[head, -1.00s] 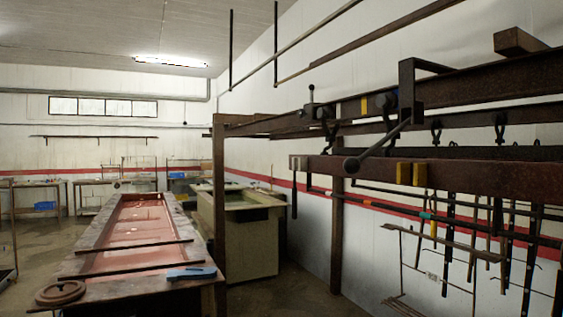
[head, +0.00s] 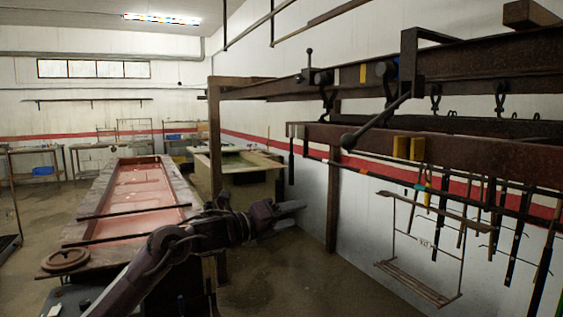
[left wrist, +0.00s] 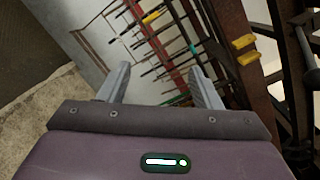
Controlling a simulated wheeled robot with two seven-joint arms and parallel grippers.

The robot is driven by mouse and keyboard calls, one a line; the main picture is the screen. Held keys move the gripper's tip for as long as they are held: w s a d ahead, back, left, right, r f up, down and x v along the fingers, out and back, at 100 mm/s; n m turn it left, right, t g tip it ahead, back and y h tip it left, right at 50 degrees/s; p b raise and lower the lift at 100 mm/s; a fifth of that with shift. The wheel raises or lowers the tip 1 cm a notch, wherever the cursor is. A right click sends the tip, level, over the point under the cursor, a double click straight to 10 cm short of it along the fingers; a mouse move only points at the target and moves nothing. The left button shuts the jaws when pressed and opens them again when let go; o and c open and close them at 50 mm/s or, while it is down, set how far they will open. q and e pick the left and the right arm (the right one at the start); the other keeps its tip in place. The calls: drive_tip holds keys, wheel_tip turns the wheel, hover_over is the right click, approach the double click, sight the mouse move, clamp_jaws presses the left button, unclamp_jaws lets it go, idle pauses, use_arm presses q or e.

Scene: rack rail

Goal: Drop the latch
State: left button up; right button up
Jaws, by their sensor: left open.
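A dark bent bar with a round ball end (head: 348,141) slants down from a square bracket (head: 409,68) on the upper rusty rail (head: 465,75). A small upright lever with a black knob (head: 308,60) stands at that rail's left part. I cannot tell for sure which of these is the latch; both look raised. My left gripper (head: 298,207) is open and empty, below and left of the lower rail (head: 470,150), apart from it. In the left wrist view its two fingers (left wrist: 160,82) are spread with nothing between them. My right gripper is not in view.
Yellow blocks (head: 409,148) sit on the lower rail; they also show in the left wrist view (left wrist: 244,50). Dark tools and a hanging frame (head: 415,285) are below it at right. A long bench (head: 95,205) is at left.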

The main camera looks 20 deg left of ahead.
use_arm(q)
drive_tip(key=s+d+r+m+h, duration=0.25)
drive_tip(key=s+r+m, duration=0.4)
drive_tip(key=r, duration=0.55)
drive_tip(key=m+g+p, duration=0.1)
drive_tip(key=m+p, duration=0.1)
drive_tip(key=m, duration=0.4)
approach(342, 142)
drive_tip(key=shift+n+y, duration=0.25)
drive_tip(key=shift+y, duration=0.1)
drive_tip(key=p+x, duration=0.6)
drive_tip(key=x, duration=0.4)
drive_tip(key=shift+w+d+r, duration=0.1)
drive_tip(key=shift+d+r, duration=0.1)
drive_tip(key=shift+w+d, duration=0.4)
drive_tip(key=shift+w, duration=0.1)
drive_tip(key=c, duration=0.9)
